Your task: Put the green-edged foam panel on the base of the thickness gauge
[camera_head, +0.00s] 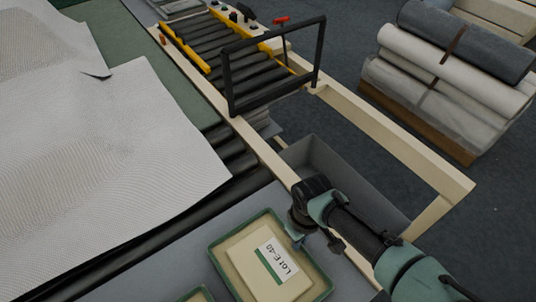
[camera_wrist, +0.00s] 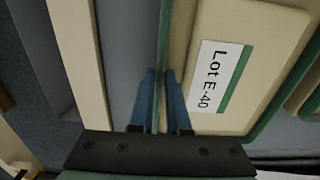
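A flat cream panel (camera_head: 252,243) with green along an edge and a white "Lot E-40" label lies in a shallow green-rimmed tray (camera_head: 217,264). The panel also shows large in the wrist view (camera_wrist: 263,58). My gripper (camera_head: 297,238) is at the tray's right rim, pointing down. In the wrist view its two blue fingers (camera_wrist: 162,98) stand on either side of a green rim, left of the panel's label. They are close together; whether they press on the rim is unclear. The panel is not between them. I cannot make out a thickness gauge for certain.
A black upright frame (camera_head: 276,66) stands over a roller conveyor (camera_head: 217,41) with yellow rails. White quilted sheet (camera_head: 105,165) covers the left. A grey bin (camera_head: 335,168) sits beside a wooden rail (camera_head: 395,145). Stacked rolls (camera_head: 450,65) stand at upper right. Another green-rimmed piece (camera_head: 197,295) shows at the bottom edge.

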